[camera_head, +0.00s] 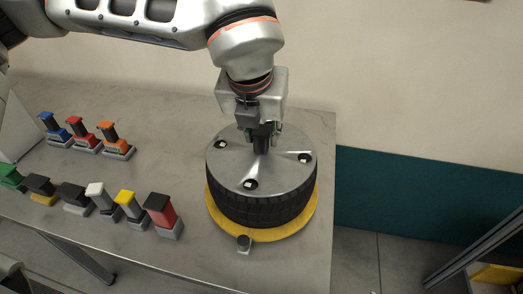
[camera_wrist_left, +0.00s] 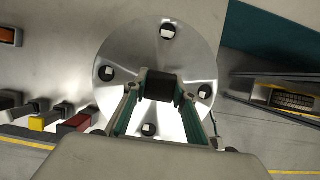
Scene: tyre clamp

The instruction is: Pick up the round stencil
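The round stencil (camera_head: 233,167) is a shiny metal disc with several small holes near its rim and a dark upright handle (camera_head: 263,140) at its centre. It lies flat on a black tyre (camera_head: 262,208). In the left wrist view the disc (camera_wrist_left: 123,45) fills the middle, with the black handle (camera_wrist_left: 160,86) in front of it. My left gripper (camera_head: 263,129) points down over the handle. Its green-lined fingers (camera_wrist_left: 160,97) stand on either side of the handle, apart and close to it; contact is hard to tell. My right gripper is not in view.
The tyre stands on a yellow round base (camera_head: 270,234) at the right end of a grey table (camera_head: 170,120). Two rows of coloured-handled tools (camera_head: 85,136) stand at the left. A wall is behind; floor and a dark frame (camera_head: 475,250) are at the right.

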